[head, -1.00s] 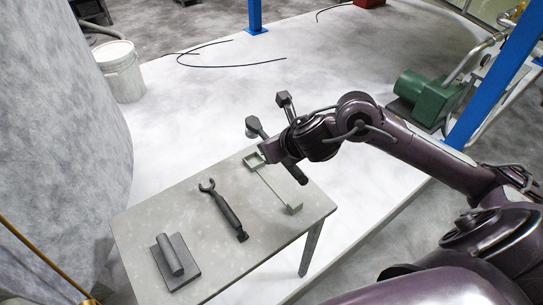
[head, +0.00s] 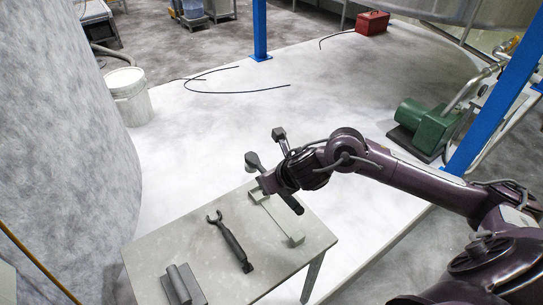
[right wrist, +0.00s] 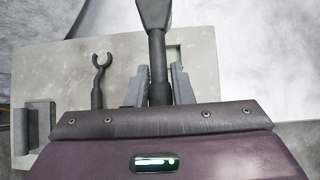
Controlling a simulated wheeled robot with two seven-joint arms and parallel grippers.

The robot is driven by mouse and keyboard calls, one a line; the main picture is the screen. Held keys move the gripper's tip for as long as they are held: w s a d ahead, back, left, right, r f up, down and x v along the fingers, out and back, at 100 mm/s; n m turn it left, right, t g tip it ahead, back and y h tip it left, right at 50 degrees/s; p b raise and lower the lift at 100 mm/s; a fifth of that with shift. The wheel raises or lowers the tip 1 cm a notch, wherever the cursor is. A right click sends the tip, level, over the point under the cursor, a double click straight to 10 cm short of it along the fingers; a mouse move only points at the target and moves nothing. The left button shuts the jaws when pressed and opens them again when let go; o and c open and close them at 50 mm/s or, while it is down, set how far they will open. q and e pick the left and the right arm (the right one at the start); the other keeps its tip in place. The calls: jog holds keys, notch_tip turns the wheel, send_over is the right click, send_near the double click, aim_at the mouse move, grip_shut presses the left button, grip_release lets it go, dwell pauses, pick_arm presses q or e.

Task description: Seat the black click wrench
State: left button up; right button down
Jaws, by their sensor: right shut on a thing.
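My right gripper (head: 273,182) is shut on a dark tool, which I take to be the black click wrench (head: 254,162). Its blunt grey head sticks out past the fingers toward the far left, and its dark handle end shows on the near side. In the right wrist view the click wrench (right wrist: 157,45) runs between the two fingers (right wrist: 157,85). A pale grey-green cradle (head: 275,222), with a square pocket at the far end and a block at the near end, lies on the table below. The gripper hides part of it; the wrench's height above it is unclear. My left gripper is out of view.
A dark open-ended wrench (head: 228,240) lies on the grey table (head: 165,250) left of the cradle. A grey block with a cylinder (head: 182,286) is at the near left. A white pail (head: 129,97) stands on the floor behind. A green motor (head: 425,124) is at the right.

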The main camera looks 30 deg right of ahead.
jog(key=shift+h, duration=0.3)
jog(key=f, duration=0.1)
jog(key=d+f, duration=0.1)
jog(key=f, duration=0.2)
jog(key=shift+s+d+f+p, duration=0.15)
jog(key=shift+s+f+p, duration=0.15)
jog(key=shift+s+f, duration=0.05)
notch_tip(320, 180, down, 5)
jog(key=b, duration=0.5)
jog(key=shift+r, duration=0.35)
jog(key=shift+b, duration=0.3)
jog(key=shift+f, duration=0.2)
